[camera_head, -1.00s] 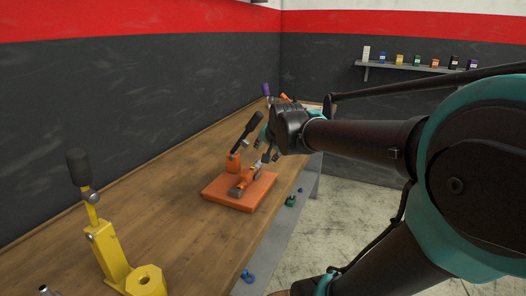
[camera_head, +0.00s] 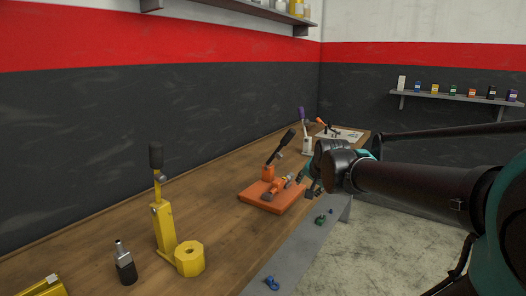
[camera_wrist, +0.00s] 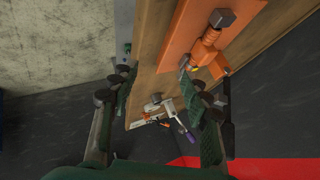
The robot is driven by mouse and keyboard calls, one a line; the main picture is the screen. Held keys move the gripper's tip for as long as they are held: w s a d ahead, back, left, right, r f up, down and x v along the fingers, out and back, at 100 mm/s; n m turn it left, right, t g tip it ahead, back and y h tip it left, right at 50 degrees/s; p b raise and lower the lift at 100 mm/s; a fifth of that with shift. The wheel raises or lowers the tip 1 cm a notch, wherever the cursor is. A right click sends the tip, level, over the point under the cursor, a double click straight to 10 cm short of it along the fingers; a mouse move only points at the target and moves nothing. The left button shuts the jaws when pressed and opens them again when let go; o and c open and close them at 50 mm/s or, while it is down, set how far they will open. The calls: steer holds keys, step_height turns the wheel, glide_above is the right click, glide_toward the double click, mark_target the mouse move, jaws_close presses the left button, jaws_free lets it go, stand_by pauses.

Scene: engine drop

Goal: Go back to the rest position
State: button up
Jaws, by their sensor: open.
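My gripper (camera_head: 310,181) is in the head view at the right front side of the wooden workbench (camera_head: 222,222), above its edge. In the wrist view my gripper (camera_wrist: 160,95) shows its two green-padded fingers spread wide with nothing between them. An orange clamp fixture (camera_head: 276,197) on a flat orange plate lies on the bench, just left of my gripper and apart from it as far as I can see. The same orange fixture shows in the wrist view (camera_wrist: 208,42) beyond the right finger.
A yellow clamp (camera_head: 165,228) and a dark bottle-like part (camera_head: 124,265) stand at the near left. A purple-handled clamp (camera_head: 306,140) stands at the bench's far end. Small blue (camera_head: 271,283) and green (camera_head: 320,220) parts lie on the grey ledge. A shelf (camera_head: 455,98) hangs on the back wall.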

steer(key=s+d+f+n+g, duration=0.2)
steer(key=s+f+n, duration=0.1)
steer(key=s+f, duration=0.6)
steer(key=s+d+f+n+g, duration=0.2)
steer(key=s+f+n, duration=0.2)
steer(key=s+f, duration=0.6)
steer(key=shift+s+f+n+h, duration=0.2)
steer(key=shift+f+n+h, duration=0.15)
steer(key=shift+f, duration=0.6)
